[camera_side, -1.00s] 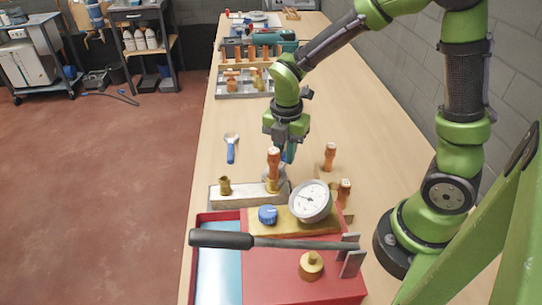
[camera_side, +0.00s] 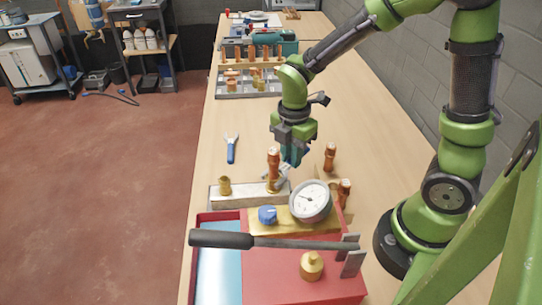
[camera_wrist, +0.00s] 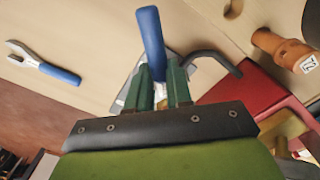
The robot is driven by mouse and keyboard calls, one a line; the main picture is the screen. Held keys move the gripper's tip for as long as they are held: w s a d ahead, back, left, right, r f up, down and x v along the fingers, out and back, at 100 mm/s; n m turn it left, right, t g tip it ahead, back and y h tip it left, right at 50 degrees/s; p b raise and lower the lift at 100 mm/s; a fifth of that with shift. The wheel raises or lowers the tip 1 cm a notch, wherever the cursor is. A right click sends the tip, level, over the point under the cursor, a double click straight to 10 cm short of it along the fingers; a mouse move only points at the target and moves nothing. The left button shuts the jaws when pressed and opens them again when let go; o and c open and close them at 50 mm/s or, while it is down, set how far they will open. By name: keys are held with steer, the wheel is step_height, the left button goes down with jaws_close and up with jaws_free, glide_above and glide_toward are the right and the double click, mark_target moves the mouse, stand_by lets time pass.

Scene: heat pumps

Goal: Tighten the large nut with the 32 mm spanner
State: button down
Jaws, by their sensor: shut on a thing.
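My gripper (camera_side: 291,163) is shut on a blue-handled spanner (camera_wrist: 151,40). In the wrist view the fingers (camera_wrist: 161,92) close around it, with the blue handle extending beyond them. Its grey head is mostly hidden behind the fingers. In the side view the spanner's metal end (camera_side: 283,174) is close to the brass nut (camera_side: 272,187) below an upright copper pipe (camera_side: 273,164). I cannot tell whether it is seated on the nut. The nut sits on a grey block (camera_side: 248,197), with another brass fitting (camera_side: 225,186) to its left. No size marking on the spanner is readable.
Another blue-handled spanner (camera_side: 232,148) lies on the bench to the left; it also shows in the wrist view (camera_wrist: 42,64). A dial gauge (camera_side: 310,201), a long black-handled lever (camera_side: 222,239) and a red case (camera_side: 285,283) stand in front. Copper fittings (camera_side: 330,157) stand to the right.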

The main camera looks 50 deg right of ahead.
steer(key=shift+s+m, duration=0.7)
steer(key=shift+m, duration=0.5)
steer(key=shift+s, duration=0.1)
steer(key=shift+s+a+m, duration=0.1)
steer(key=shift+s+m, duration=0.2)
steer(key=shift+m, duration=0.5)
steer(key=shift+s+a+m, duration=0.3)
steer(key=shift+s+m, duration=0.15)
steer(key=shift+m, duration=0.45)
steer(key=shift+s+a+m, duration=0.25)
steer(key=shift+s+m, duration=0.2)
steer(key=shift+m, duration=0.45)
steer(key=shift+s+a+m, duration=0.3)
steer(key=shift+s+m, duration=0.15)
steer(key=shift+m, duration=0.45)
steer(key=shift+w, duration=0.15)
steer(key=shift+d, duration=0.1)
